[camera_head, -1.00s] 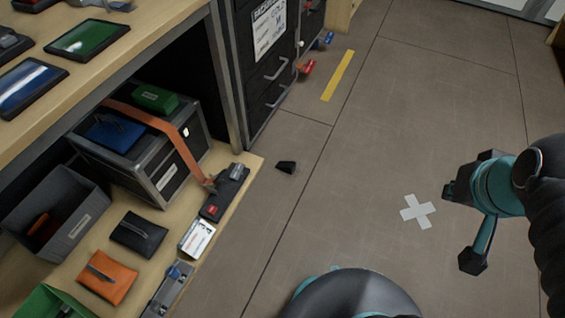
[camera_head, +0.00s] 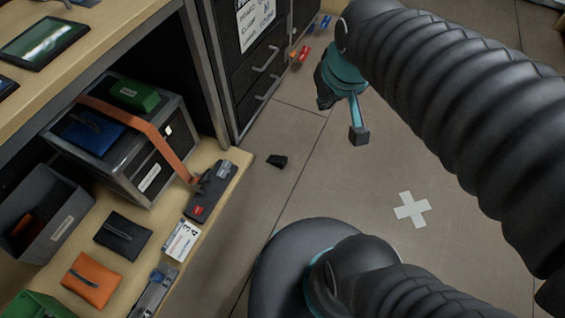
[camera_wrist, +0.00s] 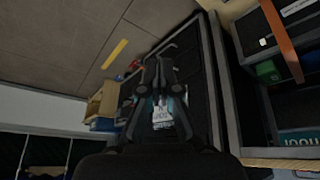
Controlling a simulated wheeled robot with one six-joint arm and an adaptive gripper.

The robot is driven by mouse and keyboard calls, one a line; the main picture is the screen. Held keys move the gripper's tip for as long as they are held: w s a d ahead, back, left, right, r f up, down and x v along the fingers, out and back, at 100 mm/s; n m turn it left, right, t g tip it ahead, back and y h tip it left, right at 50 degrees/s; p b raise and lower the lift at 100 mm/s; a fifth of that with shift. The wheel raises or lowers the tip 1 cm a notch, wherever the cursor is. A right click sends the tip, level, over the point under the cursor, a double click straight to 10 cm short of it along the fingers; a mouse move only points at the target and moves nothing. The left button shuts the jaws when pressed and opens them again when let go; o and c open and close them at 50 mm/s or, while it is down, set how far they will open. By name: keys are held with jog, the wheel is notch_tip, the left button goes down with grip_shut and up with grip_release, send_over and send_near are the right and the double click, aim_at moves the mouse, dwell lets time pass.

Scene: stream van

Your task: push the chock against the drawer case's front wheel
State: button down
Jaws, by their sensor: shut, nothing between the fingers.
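The chock (camera_head: 278,161) is a small black wedge on the floor in the head view, in front of the drawer case and near the low shelf's corner. The drawer case (camera_head: 238,112) is a tall black cabinet with grey handles and a white label. I cannot make out its front wheel. My gripper (camera_head: 324,98) is above the floor, up and to the right of the chock and apart from it. It is shut and empty. In the wrist view its dark fingers (camera_wrist: 160,67) show against the drawer case (camera_wrist: 187,58); the chock is not seen there.
A low wooden shelf (camera_head: 218,183) with a case, pouches and small devices lies on the left. Red and blue items (camera_head: 301,54) stick out beside the drawer case. A white cross (camera_head: 411,209) marks open floor at right. A yellow strip (camera_wrist: 115,54) shows in the wrist view.

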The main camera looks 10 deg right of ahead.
jog(key=w+f+n+g, duration=0.1)
jog(key=w+f, duration=0.3)
jog(key=w, duration=0.2)
jog(key=w+f+n, duration=0.2)
jog(key=w+f, duration=0.2)
jog(key=w, duration=0.2)
jog(key=n+g, duration=0.4)
jog(key=n, duration=0.2)
send_over(297, 172)
notch_tip(297, 172, down, 46)
notch_tip(297, 172, down, 10)
jog(key=shift+f+b, duration=0.1)
jog(key=shift+b, duration=0.55)
jog(key=shift+w+a+r+n, duration=0.2)
jog(key=shift+w+a+n, duration=0.1)
jog(key=shift+w+a, duration=1)
jog(key=shift+a, duration=0.3)
